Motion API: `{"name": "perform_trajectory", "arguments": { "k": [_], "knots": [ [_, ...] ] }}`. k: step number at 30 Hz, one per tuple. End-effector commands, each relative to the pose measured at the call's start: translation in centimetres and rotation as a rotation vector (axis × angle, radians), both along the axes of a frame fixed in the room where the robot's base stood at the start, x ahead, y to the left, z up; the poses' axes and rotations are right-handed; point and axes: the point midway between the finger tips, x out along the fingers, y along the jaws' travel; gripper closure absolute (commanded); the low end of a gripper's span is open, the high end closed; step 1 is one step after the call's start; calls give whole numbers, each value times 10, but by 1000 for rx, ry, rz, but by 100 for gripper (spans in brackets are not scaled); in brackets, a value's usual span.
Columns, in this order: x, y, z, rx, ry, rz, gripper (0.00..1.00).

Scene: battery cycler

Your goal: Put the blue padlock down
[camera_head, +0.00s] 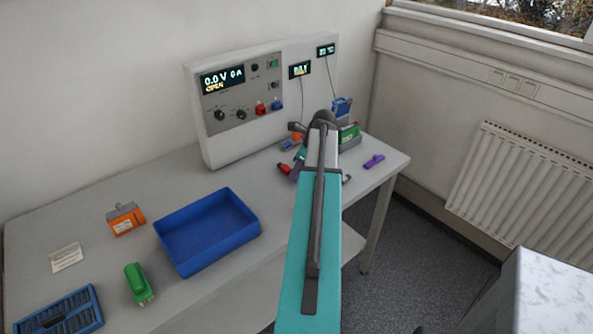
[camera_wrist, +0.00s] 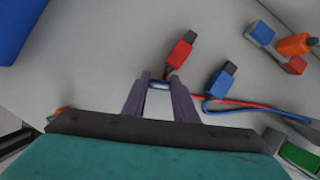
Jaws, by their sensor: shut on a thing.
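In the wrist view my gripper (camera_wrist: 160,84) points down over the grey bench, with its two dark fingers close together. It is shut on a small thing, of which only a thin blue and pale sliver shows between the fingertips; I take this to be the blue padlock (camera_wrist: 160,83). The rest of it is hidden by the fingers, and I cannot tell how far it is above the bench.
Red plug (camera_wrist: 182,50) and blue plug (camera_wrist: 222,81) lie just beyond and right of my fingers, with their leads. Blue tray (camera_head: 207,231), orange box (camera_head: 125,218) and green item (camera_head: 138,284) are further left. The cycler (camera_head: 243,100) stands behind; purple item (camera_head: 373,161) lies near the right edge.

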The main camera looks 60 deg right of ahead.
Motion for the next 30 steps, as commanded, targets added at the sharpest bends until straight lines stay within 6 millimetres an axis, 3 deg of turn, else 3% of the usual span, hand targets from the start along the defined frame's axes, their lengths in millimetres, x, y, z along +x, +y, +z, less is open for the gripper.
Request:
{"name": "perform_trajectory", "arguments": {
  "k": [13,14,17,30],
  "knots": [
    [0,0,-4,0,0,-1,100],
    [0,0,-4,0,0,-1,71],
    [0,0,-4,0,0,-1,55],
    [-1,-1,0,-1,0,-1,55]
  ]
}}
